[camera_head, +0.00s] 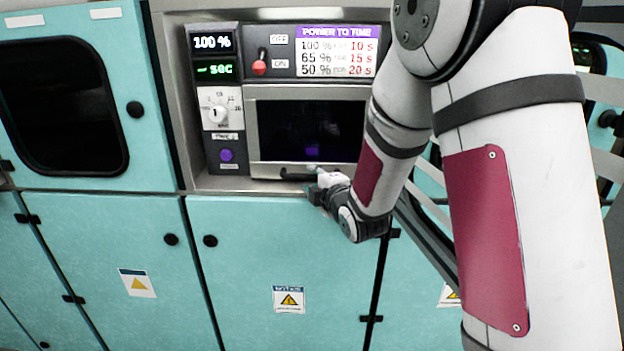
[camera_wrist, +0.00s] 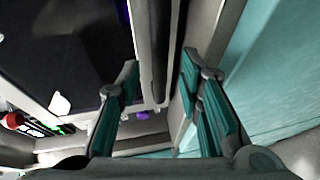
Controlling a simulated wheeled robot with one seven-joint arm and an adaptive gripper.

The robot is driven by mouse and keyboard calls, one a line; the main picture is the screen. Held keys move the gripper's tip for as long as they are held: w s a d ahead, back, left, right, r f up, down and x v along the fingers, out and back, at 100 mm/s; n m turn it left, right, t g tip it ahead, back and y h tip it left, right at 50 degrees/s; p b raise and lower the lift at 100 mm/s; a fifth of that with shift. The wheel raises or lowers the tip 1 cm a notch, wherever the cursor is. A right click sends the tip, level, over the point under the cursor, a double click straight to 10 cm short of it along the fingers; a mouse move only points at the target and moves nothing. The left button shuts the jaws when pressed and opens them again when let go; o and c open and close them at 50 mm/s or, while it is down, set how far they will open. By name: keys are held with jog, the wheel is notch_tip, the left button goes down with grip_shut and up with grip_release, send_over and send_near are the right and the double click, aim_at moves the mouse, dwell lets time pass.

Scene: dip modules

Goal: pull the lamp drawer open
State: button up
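The lamp drawer (camera_head: 262,130) is a metal-framed front with a dark window, set in the machine's recess; it looks closed. Its black bar handle (camera_head: 297,177) runs along the lower edge. My gripper (camera_head: 316,186) is at the right part of this handle and hides some of it. In the wrist view my gripper (camera_wrist: 161,72) is open, with teal pads on both fingers. The dark handle (camera_wrist: 161,45) lies between the finger lines, with a gap on each side. I cannot tell whether the fingertips reach past the bar.
A control panel (camera_head: 222,150) with a dial and a purple button stands left of the drawer. A red-knobbed switch (camera_head: 260,67) and a power-to-time chart (camera_head: 337,52) are above. Teal cabinet doors (camera_head: 290,250) lie below the recess.

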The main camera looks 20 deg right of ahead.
jog(key=shift+w+a+f, duration=0.1)
jog(key=shift+w+f, duration=0.05)
jog(key=shift+w, duration=0.6)
jog(key=shift+c, duration=0.5)
grip_shut()
